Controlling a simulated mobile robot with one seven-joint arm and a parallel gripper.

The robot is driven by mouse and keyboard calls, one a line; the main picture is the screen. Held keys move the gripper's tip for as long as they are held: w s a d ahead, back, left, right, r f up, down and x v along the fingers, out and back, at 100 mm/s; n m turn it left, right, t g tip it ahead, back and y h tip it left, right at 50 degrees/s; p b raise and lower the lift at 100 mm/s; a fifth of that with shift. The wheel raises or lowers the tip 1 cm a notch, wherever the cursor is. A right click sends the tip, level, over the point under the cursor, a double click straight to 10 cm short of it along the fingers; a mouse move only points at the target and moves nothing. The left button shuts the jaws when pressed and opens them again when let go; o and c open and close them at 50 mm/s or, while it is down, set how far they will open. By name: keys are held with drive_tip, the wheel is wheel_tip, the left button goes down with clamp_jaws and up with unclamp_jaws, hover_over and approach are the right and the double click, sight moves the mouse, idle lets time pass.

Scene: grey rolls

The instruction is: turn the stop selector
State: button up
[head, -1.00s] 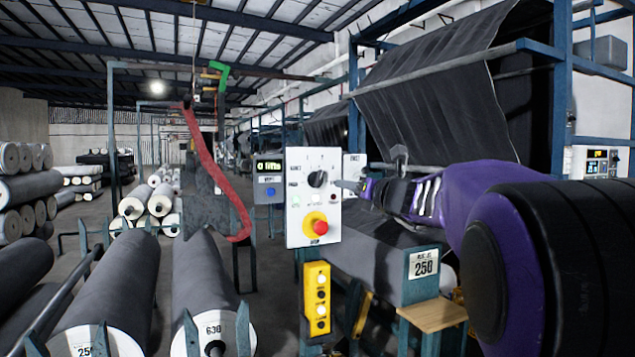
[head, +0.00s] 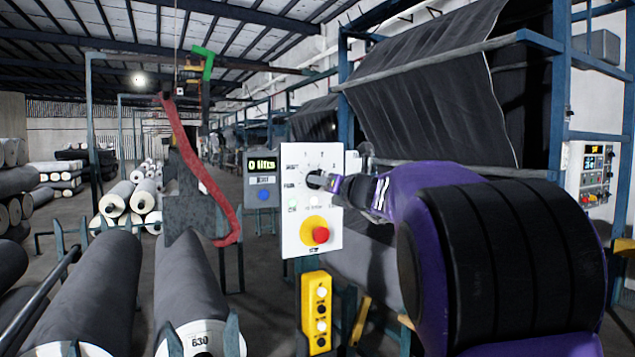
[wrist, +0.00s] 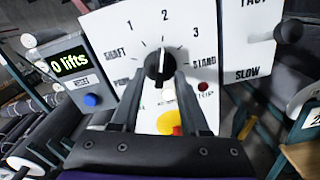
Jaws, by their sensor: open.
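The stop selector is a black round knob (wrist: 158,66) on a white panel (wrist: 118,32), with SHAFT, 1, 2, 3 and STAND printed around it. Its white mark points up, close to the 2, in the wrist view. In the head view the knob (head: 314,179) is partly hidden by my gripper (head: 330,183). My gripper (wrist: 160,80) is open, with one fingertip at each side of the knob's lower part. I cannot tell whether the fingers touch it. A red button on a yellow base (head: 320,235) sits below the knob.
A grey box with a "0 lifts" display and blue button (head: 262,180) stands left of the panel. A SLOW-marked panel (wrist: 250,45) is at right. A yellow button box (head: 317,310) hangs below. Large grey rolls (head: 185,295) lie at lower left.

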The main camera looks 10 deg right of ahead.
drive_tip(key=shift+w+a, duration=0.1)
drive_tip(key=shift+w, duration=0.2)
drive_tip(key=shift+c, duration=0.2)
clamp_jaws()
drive_tip(key=shift+r+n+b, duration=0.1)
drive_tip(key=shift+n+b, duration=5)
drive_tip(key=shift+n, duration=2.7)
